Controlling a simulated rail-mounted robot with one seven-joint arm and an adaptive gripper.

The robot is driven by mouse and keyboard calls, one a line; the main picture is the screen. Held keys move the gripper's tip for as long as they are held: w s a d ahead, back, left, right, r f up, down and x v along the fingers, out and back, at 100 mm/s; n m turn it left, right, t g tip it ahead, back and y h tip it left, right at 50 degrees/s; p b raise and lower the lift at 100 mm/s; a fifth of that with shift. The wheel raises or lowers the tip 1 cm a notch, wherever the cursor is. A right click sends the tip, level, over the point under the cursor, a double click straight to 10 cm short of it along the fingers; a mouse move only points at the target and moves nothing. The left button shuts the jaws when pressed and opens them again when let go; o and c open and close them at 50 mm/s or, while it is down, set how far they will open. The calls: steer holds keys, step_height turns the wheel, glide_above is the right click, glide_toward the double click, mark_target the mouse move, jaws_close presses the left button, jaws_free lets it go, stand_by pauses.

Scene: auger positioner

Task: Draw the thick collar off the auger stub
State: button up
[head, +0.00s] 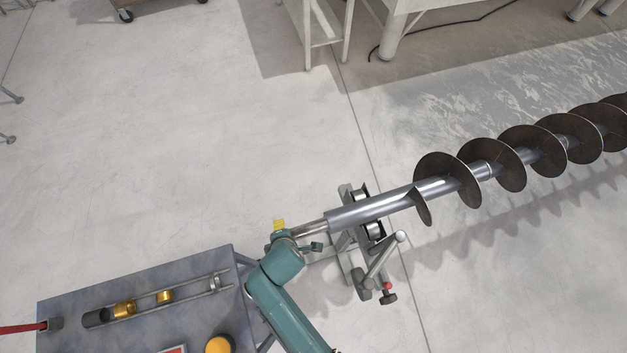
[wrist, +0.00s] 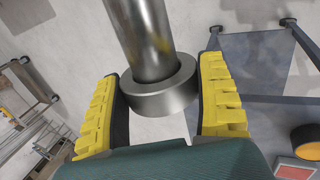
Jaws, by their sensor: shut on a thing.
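The auger stub (head: 311,228) is a bare metal shaft at the left end of the auger (head: 380,208). It also shows in the wrist view (wrist: 142,35), coming down from the top edge. The thick collar (wrist: 155,97) is a heavy steel ring around the stub's near end. My gripper (wrist: 160,80), with yellow-backed fingers and dark pads, is shut on the collar from both sides. In the head view my gripper (head: 281,227) is at the stub's left end, and the collar cannot be made out there.
A roller stand (head: 357,205) with a crank handle (head: 385,258) carries the auger beside my gripper. At lower left, a grey table (head: 65,315) holds rods with brass rings (head: 125,308), a red handle (head: 22,328) and a yellow button (head: 218,346).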

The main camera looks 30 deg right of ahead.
steer(key=shift+w+a, duration=0.2)
steer(key=shift+a, duration=0.75)
steer(key=shift+w+a, duration=0.2)
steer(key=shift+a, duration=0.7)
steer(key=shift+w+a, duration=0.2)
steer(key=shift+a, duration=0.75)
